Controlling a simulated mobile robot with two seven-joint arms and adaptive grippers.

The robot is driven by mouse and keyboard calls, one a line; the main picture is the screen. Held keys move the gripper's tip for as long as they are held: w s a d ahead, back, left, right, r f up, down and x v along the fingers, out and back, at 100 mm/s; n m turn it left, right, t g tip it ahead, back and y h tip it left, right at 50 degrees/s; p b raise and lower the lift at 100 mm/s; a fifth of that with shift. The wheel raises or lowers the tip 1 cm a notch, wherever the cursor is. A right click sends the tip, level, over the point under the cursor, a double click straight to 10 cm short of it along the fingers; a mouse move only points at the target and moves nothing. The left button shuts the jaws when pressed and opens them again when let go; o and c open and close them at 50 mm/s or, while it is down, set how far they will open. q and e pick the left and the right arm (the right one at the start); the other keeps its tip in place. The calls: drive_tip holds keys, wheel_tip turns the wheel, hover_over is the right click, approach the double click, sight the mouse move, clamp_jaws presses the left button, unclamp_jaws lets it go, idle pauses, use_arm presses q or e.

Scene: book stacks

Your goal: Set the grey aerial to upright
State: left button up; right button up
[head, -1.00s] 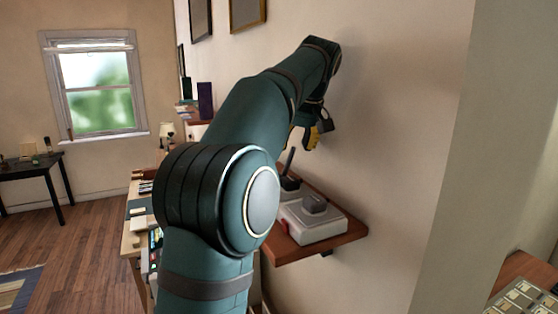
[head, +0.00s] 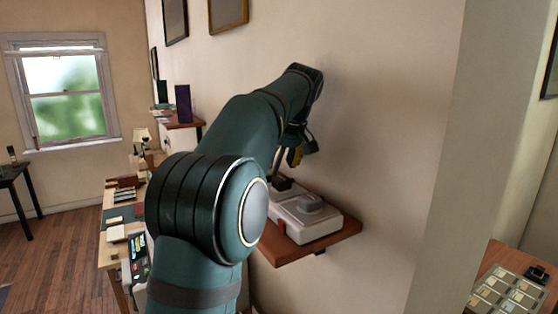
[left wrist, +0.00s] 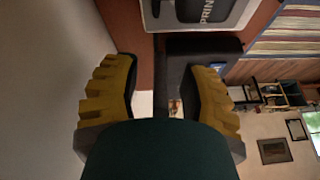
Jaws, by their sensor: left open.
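A small black unit (head: 282,184) stands on the wooden wall shelf (head: 345,236). The grey aerial (head: 276,168) rises from it and is mostly hidden behind my left arm and gripper, so its tilt cannot be told. My left gripper (head: 298,153) is open just above the unit. In the left wrist view its yellow fingers (left wrist: 162,78) stand apart, with a dark block (left wrist: 204,48) beyond them. A dark grey shape lies between the fingers; I cannot tell whether it is the aerial. My right gripper is not in view.
A white device with a grey top (head: 304,216) sits on the shelf next to the unit; printed letters show on it in the wrist view (left wrist: 212,10). The wall (head: 375,130) is close behind the shelf. A desk (head: 112,246) stands further back at left.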

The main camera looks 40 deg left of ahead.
use_arm(q)
clamp_jaws()
drive_tip(key=shift+w+a+r+h+p, duration=0.2)
drive_tip(key=shift+a+h+p, duration=0.25)
drive_tip(key=shift+h, duration=0.15)
drive_tip(key=shift+w+a+r+g+h, duration=0.1)
drive_tip(key=shift+a+g+h, duration=0.15)
drive_tip(key=shift+g+h, duration=0.3)
drive_tip(key=shift+c, duration=0.3)
unclamp_jaws()
drive_tip(key=shift+d, duration=0.2)
